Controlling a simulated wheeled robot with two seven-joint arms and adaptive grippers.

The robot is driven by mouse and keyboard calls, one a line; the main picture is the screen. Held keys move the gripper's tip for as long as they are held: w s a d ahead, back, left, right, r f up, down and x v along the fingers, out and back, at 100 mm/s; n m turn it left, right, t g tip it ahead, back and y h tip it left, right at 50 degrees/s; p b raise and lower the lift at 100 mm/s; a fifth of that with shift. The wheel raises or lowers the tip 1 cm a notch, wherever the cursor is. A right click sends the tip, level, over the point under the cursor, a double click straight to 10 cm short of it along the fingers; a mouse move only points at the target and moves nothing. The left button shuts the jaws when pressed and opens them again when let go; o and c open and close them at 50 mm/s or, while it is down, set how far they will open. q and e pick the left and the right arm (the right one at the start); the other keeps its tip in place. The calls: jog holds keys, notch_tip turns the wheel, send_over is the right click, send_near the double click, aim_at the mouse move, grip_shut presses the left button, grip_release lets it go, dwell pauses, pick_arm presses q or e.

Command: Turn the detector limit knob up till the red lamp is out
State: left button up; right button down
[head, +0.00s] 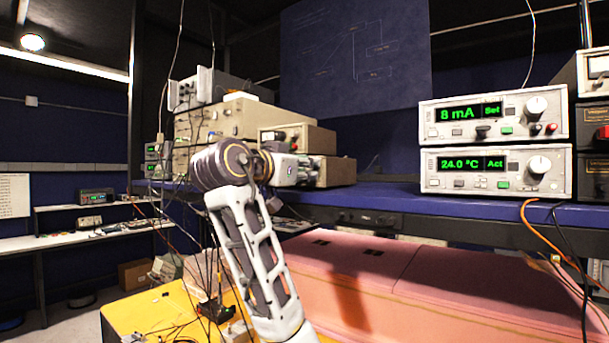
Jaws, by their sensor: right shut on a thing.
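My right arm rises from the bottom centre, and its gripper (301,171) reaches to the front of a small beige instrument (340,173) on the blue shelf. The gripper is shut on what appears to be the detector limit knob, which the hand hides. Another small unit (318,138) sits above this instrument, with a dark front panel and a small reddish spot. I cannot tell whether that spot is the red lamp or whether it is lit. My left gripper is not in view.
Two controllers stand stacked at the right, the upper display (470,113) reading 8 mA and the lower display (473,163) reading 24.0 °C. Larger beige units (215,122) stand behind my wrist. Pink foam (400,285) lies below the blue shelf (440,205). Cables hang at the right.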

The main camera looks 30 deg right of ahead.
jog(key=shift+m+b, duration=0.55)
jog(key=shift+m, duration=0.05)
jog(key=shift+r, duration=0.1)
jog(key=c, duration=1.5)
grip_release()
jog(key=shift+c, duration=0.2)
jog(key=shift+a, duration=0.1)
jog(key=v, duration=1.2)
